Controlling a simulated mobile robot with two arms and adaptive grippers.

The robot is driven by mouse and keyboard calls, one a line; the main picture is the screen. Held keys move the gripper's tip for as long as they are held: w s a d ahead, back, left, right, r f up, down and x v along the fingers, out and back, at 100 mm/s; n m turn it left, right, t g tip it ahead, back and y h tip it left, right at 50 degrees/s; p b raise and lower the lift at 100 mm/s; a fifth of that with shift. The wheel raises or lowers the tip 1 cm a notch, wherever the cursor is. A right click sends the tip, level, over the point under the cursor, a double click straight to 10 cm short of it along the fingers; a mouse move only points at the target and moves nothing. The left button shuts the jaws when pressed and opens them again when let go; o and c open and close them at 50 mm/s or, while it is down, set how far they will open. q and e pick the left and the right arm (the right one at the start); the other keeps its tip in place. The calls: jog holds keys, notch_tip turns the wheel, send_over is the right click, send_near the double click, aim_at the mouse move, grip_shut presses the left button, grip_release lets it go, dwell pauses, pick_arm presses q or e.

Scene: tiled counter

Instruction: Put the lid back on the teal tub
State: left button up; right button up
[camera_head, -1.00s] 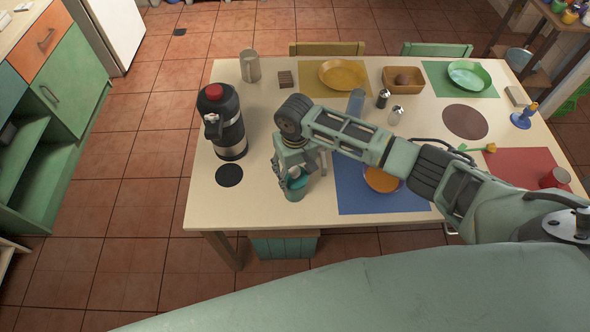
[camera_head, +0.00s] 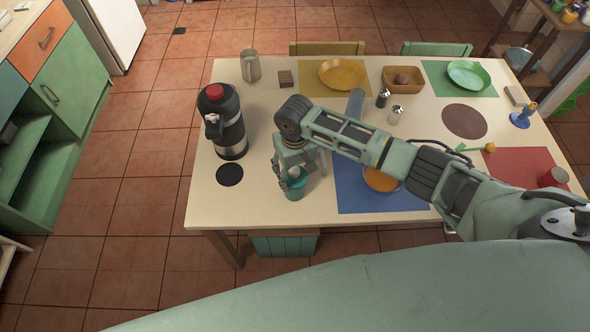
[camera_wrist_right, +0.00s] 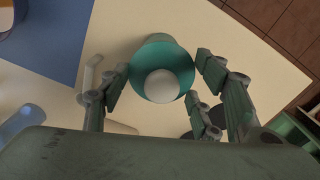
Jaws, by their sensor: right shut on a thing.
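The teal tub (camera_head: 294,193) stands near the front edge of the table, left of the blue mat. My right gripper (camera_head: 291,177) points down over it, with its fingers around a teal lid (camera_wrist_right: 163,58) that has a round white knob (camera_wrist_right: 162,86). In the right wrist view the fingers (camera_wrist_right: 162,88) are on both sides of the lid, and the lid covers most of the tub's top. I cannot tell whether the lid rests on the rim or is just above it. My left gripper is out of view.
A black and steel flask (camera_head: 224,122) stands left of the gripper, with a black disc (camera_head: 229,174) in front of it. The blue mat (camera_head: 350,190) with an orange bowl (camera_head: 381,180) lies to the right, under my arm. Shakers (camera_head: 396,115) stand farther back.

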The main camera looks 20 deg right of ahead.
dwell(0.3)
jog(key=o, duration=0.9)
jog(key=o, duration=0.5)
